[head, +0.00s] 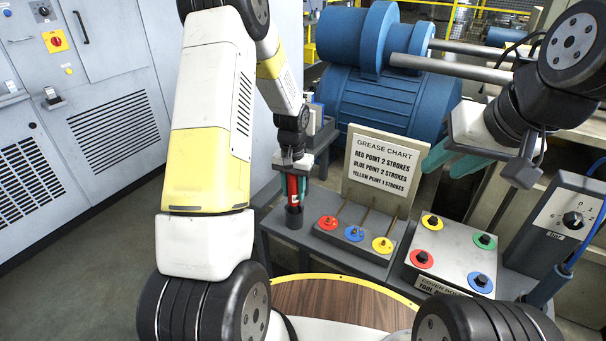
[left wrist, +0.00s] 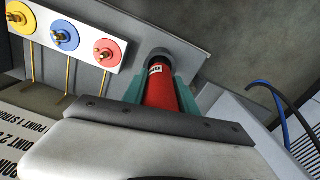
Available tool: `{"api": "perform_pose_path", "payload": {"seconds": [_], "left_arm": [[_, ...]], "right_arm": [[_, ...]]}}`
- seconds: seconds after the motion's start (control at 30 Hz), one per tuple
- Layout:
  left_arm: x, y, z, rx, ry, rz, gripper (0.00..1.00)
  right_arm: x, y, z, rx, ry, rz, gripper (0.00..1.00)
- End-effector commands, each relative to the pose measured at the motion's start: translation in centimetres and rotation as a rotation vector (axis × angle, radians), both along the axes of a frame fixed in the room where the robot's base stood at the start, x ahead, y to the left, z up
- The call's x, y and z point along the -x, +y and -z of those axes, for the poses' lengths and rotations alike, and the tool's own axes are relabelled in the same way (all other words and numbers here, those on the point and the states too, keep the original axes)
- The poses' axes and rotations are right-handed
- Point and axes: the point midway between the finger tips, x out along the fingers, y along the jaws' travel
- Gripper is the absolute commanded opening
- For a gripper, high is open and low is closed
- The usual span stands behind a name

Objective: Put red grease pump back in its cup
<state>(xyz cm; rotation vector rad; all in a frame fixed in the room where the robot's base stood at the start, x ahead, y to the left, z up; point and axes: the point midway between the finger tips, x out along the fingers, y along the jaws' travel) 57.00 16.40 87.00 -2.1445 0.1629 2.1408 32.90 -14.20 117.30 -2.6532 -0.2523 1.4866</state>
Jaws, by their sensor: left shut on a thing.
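The red grease pump (head: 293,188) is upright in my left gripper (head: 297,183), whose teal fingers close on both sides of it. The dark round cup (head: 294,217) stands at the left end of the grey bench, directly under the pump. In the left wrist view the red pump (left wrist: 160,88) lies between the teal fingers, and its far end meets the dark cup rim (left wrist: 158,53). The end appears to be at or inside the cup mouth; how deep is hidden. My right gripper (head: 450,157) is at the right, away from the pump, its finger gap unclear.
A block with red, blue and yellow grease points (head: 354,234) is just right of the cup. Behind it stands the grease chart (head: 384,165). A cover plate with coloured points (head: 452,255) and a switch box (head: 566,218) are further right. Grey cabinets (head: 75,100) stand left.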

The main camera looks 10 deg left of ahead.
Motion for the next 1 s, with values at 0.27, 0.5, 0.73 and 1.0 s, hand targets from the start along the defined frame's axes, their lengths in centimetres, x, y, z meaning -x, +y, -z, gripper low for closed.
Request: {"api": "perform_pose_path", "payload": {"seconds": [0.27,0.5,0.73,1.0], "left_arm": [[0.0,0.0,0.7,0.000,0.000,0.000,0.00],[0.0,0.0,1.3,0.000,-0.001,0.000,0.00],[0.0,0.0,1.8,0.000,0.000,0.000,0.00],[0.0,0.0,2.3,0.000,-0.001,0.000,0.44]], "right_arm": [[0.0,0.0,0.0,0.000,0.000,0.000,0.36],[0.0,0.0,0.0,0.000,0.000,0.000,0.36],[0.0,0.0,0.0,0.000,0.000,0.000,0.36],[0.0,0.0,0.0,0.000,0.000,0.000,0.36]]}}
